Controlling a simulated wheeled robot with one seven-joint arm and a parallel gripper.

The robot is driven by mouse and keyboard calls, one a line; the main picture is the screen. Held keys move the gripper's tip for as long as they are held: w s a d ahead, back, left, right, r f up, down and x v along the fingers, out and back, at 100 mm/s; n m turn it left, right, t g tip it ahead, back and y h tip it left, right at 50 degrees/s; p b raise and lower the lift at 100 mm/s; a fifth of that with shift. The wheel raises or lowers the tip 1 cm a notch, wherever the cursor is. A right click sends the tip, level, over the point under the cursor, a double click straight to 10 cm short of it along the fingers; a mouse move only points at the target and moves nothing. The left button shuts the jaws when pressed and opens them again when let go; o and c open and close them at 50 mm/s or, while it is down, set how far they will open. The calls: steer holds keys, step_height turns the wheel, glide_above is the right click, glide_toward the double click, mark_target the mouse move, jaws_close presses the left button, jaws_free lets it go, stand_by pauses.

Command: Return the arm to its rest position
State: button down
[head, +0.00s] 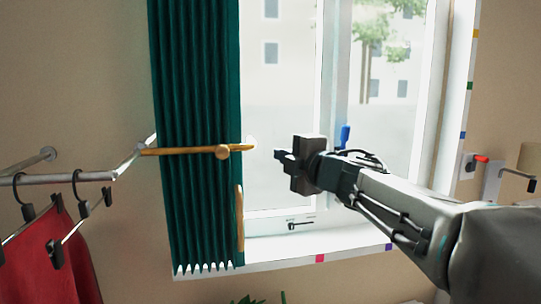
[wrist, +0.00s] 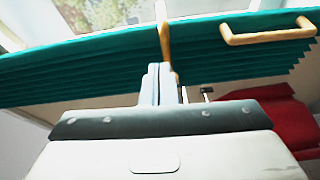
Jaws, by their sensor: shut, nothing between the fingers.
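My gripper (head: 280,155) is in front of the window in the head view, at the end of my arm, which reaches in from the right. Its fingers are together and hold nothing. In the wrist view my gripper (wrist: 158,70) points up the picture towards the green pleated curtain (wrist: 70,72). In the head view the green curtain (head: 195,90) hangs left of my gripper, with a gap between them. A wooden rod with a round knob (head: 222,152) crosses the curtain, its right end close to my fingertips. The depth between them is hard to tell.
A metal rail (head: 70,178) at left carries clip hangers and a red garment (head: 50,250). A wooden handle (head: 240,218) is on the curtain's right edge. The window frame (head: 440,90) and sill (head: 290,248) lie behind my arm. A red-tipped fitting (head: 480,158) is on the right.

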steer(key=s+d+f+m+g+h, duration=0.2)
steer(key=s+d+f+m+h, duration=0.25)
steer(key=f+m, duration=0.35)
steer(key=s+d+f+m+g+h, duration=0.2)
steer(key=s+d+f+m+h, duration=0.2)
steer(key=d+f+m+h, duration=0.3)
steer(key=s+a+f+m+g+y, duration=0.3)
steer(key=s+a+f+m+g, duration=0.2)
steer(key=s+f, duration=1.1)
steer(key=s+m+g, duration=0.2)
steer(key=g, duration=0.1)
steer(key=shift+s+f+m+g, duration=0.35)
steer(key=shift+f+m+g, duration=0.05)
